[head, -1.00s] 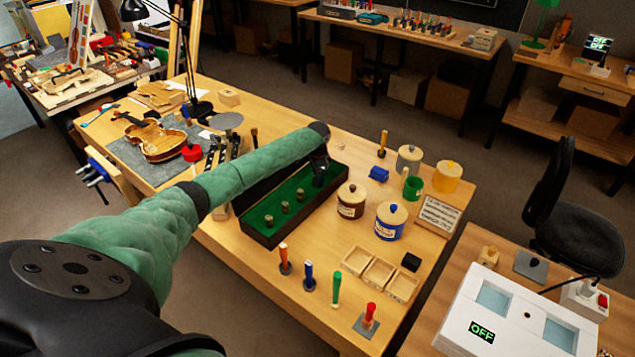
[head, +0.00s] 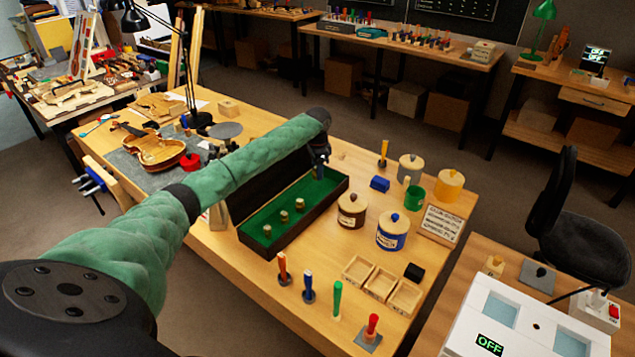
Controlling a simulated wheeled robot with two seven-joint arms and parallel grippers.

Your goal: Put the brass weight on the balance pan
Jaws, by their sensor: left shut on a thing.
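Several small brass weights are in view: three stand in a row on the green lining of a long dark box, among them this brass weight (head: 284,216). The box (head: 300,226) is open. My left gripper (head: 318,174) is over the box's far right end, pointing down. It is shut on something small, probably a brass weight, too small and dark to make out. I cannot tell for sure which thing is the balance pan; a round grey disc (head: 225,130) lies near the violin, partly behind other things. My right gripper is not in view.
Lidded jars (head: 391,230) stand right of the box. Wooden trays (head: 379,277) and coloured-handled tools (head: 337,298) are in front. A violin (head: 152,146) lies at the left. A white device (head: 520,325) reading OFF is on the right-hand table, near a chair (head: 570,220).

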